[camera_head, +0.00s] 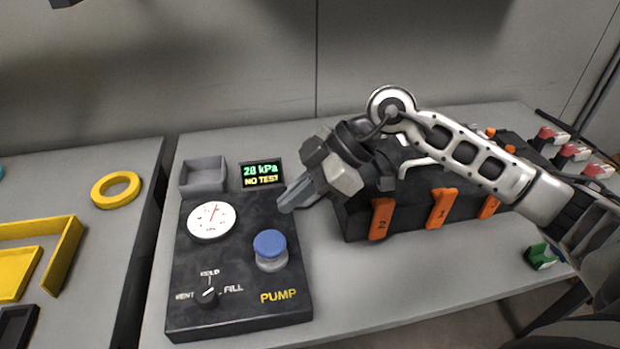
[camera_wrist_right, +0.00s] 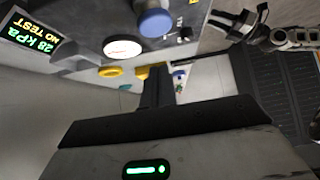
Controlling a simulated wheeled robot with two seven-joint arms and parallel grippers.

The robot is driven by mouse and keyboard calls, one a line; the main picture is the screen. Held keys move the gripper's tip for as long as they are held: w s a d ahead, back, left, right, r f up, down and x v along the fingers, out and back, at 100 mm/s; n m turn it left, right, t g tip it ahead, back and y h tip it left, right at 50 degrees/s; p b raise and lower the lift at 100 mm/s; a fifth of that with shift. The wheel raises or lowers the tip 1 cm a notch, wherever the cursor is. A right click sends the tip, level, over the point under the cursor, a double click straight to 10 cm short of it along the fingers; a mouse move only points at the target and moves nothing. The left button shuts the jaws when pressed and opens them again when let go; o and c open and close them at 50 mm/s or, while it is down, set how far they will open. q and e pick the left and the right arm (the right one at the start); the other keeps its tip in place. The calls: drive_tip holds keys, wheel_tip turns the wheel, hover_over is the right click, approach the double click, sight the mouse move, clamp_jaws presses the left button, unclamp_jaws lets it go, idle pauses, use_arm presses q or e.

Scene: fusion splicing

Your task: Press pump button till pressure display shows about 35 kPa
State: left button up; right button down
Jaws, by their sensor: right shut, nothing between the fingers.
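The pump box (camera_head: 190,325) is dark and stands on the grey table. Its blue pump button (camera_head: 270,243) sits on a pale collar above the PUMP label and also shows in the right wrist view (camera_wrist_right: 156,22). The pressure display (camera_head: 262,174) is green on black; in the right wrist view (camera_wrist_right: 30,30) it reads 28 kPa, NO TEST. My right gripper (camera_head: 286,207) is shut and empty, up and right of the button and apart from it. My left gripper (camera_wrist_right: 222,22) shows in the right wrist view with its fingers apart.
A round white gauge (camera_head: 211,221) and a selector knob (camera_head: 207,297) marked VENT, HOLD, FILL are left of the button. A grey tray (camera_head: 203,176) stands behind. A black case (camera_head: 410,213) with orange latches is on the right. A yellow ring (camera_head: 117,189) lies left.

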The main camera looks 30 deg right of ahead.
sight(281, 240)
drive_tip(key=x, duration=0.4)
drive_tip(key=shift+r, duration=0.1)
wheel_tip(281, 240, down, 3)
drive_tip(key=shift+r, duration=0.15)
drive_tip(key=shift+f, duration=0.7)
drive_tip(key=shift+f, duration=0.1)
drive_tip(key=shift+s+f, duration=0.15)
drive_tip(key=shift+f, duration=1.25)
